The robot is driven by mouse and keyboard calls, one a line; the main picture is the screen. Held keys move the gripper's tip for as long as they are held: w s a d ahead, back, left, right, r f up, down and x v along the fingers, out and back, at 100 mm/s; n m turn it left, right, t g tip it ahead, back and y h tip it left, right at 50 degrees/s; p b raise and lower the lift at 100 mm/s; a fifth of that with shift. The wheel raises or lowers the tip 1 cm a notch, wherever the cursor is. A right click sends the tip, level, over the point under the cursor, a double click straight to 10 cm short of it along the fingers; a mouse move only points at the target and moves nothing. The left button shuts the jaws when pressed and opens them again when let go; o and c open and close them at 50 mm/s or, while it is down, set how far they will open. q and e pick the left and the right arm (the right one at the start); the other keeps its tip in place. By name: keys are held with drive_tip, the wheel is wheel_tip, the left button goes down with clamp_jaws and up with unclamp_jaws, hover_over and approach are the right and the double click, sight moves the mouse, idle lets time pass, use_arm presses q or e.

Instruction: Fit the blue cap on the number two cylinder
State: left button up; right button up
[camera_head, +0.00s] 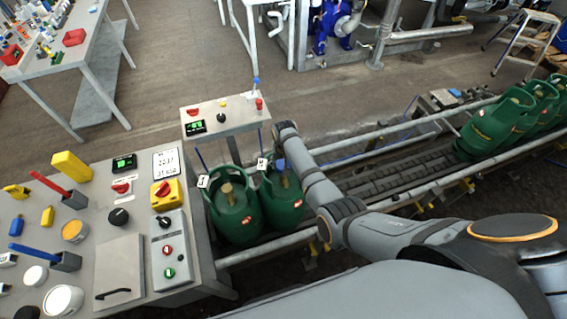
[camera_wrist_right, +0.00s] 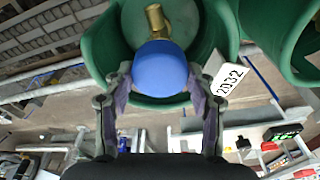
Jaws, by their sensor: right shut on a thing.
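Two green gas cylinders stand side by side on the conveyor by the desk, the left one (camera_head: 233,213) with its brass valve showing and the right one (camera_head: 283,203) next to my right gripper (camera_head: 281,160). A blue cap (camera_wrist_right: 160,68) is between the fingers of my right gripper (camera_wrist_right: 160,88), shut on it. In the wrist view the cap overlaps the cylinder's collar beside the brass valve (camera_wrist_right: 154,20), not covering it; its height cannot be judged. A white tag (camera_wrist_right: 228,79) on this cylinder appears to read 2032. My left gripper is not in view.
A small stand (camera_head: 222,116) with buttons is behind the two cylinders. The grey desk (camera_head: 85,238) at left holds a control box, cups and several tools. The conveyor's middle (camera_head: 385,180) is clear.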

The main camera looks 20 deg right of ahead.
drive_tip(key=shift+p, duration=0.35)
idle(0.5)
drive_tip(key=shift+f+b, duration=1.85)
drive_tip(key=shift+f, duration=0.5)
drive_tip(key=o, duration=1)
drive_tip(key=r, duration=0.4)
drive_tip(key=s+r, duration=0.1)
drive_tip(key=r, duration=0.7)
drive_tip(key=shift+s+a, duration=0.2)
drive_tip(key=shift+s, duration=0.2)
